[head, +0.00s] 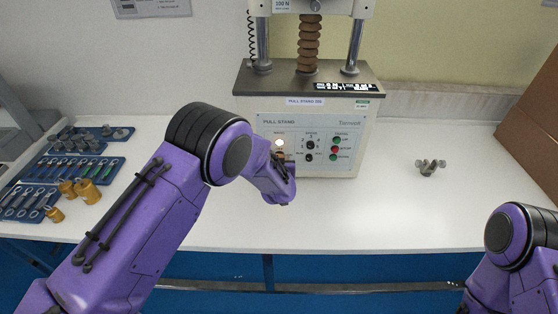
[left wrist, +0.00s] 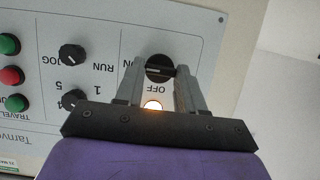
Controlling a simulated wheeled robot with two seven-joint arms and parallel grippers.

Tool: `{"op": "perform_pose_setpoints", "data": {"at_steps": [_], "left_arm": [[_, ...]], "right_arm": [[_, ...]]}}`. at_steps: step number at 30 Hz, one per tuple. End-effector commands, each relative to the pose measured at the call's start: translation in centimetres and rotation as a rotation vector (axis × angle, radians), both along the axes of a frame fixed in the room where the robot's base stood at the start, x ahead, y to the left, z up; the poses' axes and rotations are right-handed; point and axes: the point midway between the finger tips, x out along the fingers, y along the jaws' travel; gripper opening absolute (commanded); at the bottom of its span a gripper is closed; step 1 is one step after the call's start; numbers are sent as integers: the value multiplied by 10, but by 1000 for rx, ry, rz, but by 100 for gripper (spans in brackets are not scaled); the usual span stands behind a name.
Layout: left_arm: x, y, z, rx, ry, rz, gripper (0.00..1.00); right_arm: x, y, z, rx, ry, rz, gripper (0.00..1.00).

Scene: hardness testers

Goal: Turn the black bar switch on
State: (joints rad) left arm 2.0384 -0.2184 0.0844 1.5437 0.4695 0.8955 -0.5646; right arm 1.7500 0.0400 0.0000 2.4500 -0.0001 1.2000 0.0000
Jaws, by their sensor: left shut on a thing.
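The black bar switch (left wrist: 159,68) is a round black knob with a bar, on the grey panel of the pull stand (head: 310,134). In the left wrist view the panel shows upside down, with an OFF label (left wrist: 158,89) beside the switch and an ON label partly hidden by a finger. My left gripper (left wrist: 161,72) has its fingers on either side of the switch, shut on it. In the head view the switch is hidden behind my left wrist. A lamp (left wrist: 152,105) next to the switch glows. My right gripper is out of view.
Other knobs (left wrist: 73,56) and green and red buttons (head: 335,148) sit beside the switch. Blue trays of tools (head: 71,172) and brass weights (head: 88,190) lie at the left. A small metal fixture (head: 429,168) stands at the right. The table front is clear.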

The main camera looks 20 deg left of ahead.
Motion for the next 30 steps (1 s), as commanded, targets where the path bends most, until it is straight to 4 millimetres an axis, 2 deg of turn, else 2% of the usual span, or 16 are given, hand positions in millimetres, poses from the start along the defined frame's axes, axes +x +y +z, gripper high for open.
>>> {"op": "perform_pose_setpoints", "data": {"at_steps": [1,2,4,12,15,17,25,30], "left_arm": [[-2,-1,-4,0,9,-2,8],[-2,-1,-4,0,9,-2,42],[-2,-1,-4,0,9,-2,64],[-1,0,-2,-1,4,-1,64],[-7,-3,1,-1,4,-2,64],[-15,-5,4,0,3,-3,64],[-72,-21,27,1,4,-3,64],[-92,-27,37,0,4,-2,64]], "right_arm": [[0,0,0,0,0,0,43],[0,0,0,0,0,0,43],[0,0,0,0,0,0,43],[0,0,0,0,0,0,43],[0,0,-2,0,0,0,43],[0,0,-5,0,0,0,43],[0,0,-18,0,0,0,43],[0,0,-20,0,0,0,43]]}}
